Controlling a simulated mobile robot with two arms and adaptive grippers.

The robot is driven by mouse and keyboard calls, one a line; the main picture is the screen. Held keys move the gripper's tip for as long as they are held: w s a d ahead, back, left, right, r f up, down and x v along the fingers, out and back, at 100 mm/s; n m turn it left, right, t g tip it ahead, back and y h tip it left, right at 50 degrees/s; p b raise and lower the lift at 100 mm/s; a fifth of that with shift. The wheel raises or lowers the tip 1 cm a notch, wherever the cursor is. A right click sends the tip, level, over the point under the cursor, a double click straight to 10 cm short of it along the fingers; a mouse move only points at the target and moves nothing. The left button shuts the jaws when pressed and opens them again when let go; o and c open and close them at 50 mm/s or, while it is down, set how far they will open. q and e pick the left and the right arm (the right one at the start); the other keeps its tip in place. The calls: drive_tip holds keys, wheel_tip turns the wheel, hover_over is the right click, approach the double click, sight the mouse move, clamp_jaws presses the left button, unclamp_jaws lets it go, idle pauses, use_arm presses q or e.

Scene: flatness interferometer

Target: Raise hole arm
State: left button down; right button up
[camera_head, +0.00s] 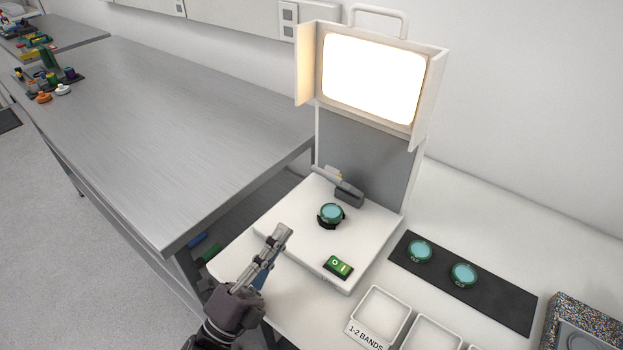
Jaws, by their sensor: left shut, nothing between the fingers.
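The interferometer has a white base (283,243) with a lit bright panel (372,82) above it. A grey arm (349,194), which looks like the hole arm, sits at the back of the base, just behind a teal round disc (331,213) on a dark mount. Whether the arm is raised or lowered is hard to tell. My left gripper (282,233) is shut and empty over the front left of the base, apart from the arm and left of the disc. My right gripper is not in view.
A green switch (339,267) is at the base's front right. A dark mat (490,300) with two teal discs lies to the right. White trays (381,313), one labelled "1-2 BANDS", stand in front.

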use_arm(q)
drive_tip(key=p, duration=0.3)
approach(321, 170)
drive_tip(key=x, duration=0.5)
drive_tip(key=shift+d+f, duration=0.1)
drive_tip(key=shift+d, duration=0.05)
drive_tip(key=shift+w+d, duration=0.3)
drive_tip(key=shift+w, duration=0.2)
drive_tip(key=shift+p, duration=0.3)
drive_tip(key=shift+d+r+p, duration=0.1)
drive_tip(key=shift+r+p, duration=0.4)
drive_tip(key=shift+p, duration=0.05)
drive_tip(key=shift+g+y, duration=0.4)
drive_tip(key=shift+g, duration=0.1)
drive_tip(key=r+p, duration=0.1)
drive_tip(key=w+d+r+p, duration=0.1)
drive_tip(key=p, duration=0.1)
drive_tip(key=w+r+p, duration=0.1)
drive_tip(key=shift+w+d, duration=0.2)
drive_tip(key=shift+d, duration=0.1)
drive_tip(key=shift+f+b+x, duration=0.2)
drive_tip(key=shift+b+x, duration=0.45)
drive_tip(key=shift+x, duration=1.6)
drive_tip(key=shift+f+b+x, duration=0.15)
drive_tip(key=shift+b+x, duration=0.5)
drive_tip(key=shift+x, duration=1.6)
drive_tip(key=shift+w+d, duration=0.1)
